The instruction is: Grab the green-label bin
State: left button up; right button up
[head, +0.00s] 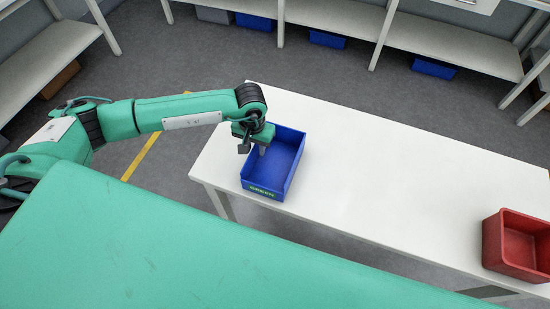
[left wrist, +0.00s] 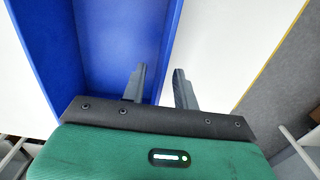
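The blue bin (head: 287,165) with a green "GREEN" label (head: 263,191) on its front stands upright on the white table near its left end. My left gripper (head: 253,148) is at the bin's left wall, pointing down. In the left wrist view the bin (left wrist: 115,45) fills the upper left. My left gripper (left wrist: 160,82) there has its fingers apart, one over the bin's inside and the other outside over the table. The bin's wall runs between them, with a visible gap. The bin looks empty. My right gripper is not in view.
A red bin (head: 515,245) stands at the right end of the white table (head: 390,180). The table between the bins is clear. White shelves (head: 335,18) with blue bins (head: 434,68) underneath line the back. A yellow floor line (head: 142,156) runs left of the table.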

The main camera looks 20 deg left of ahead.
pick_arm(q)
grip_shut()
jog(key=shift+r, duration=0.1)
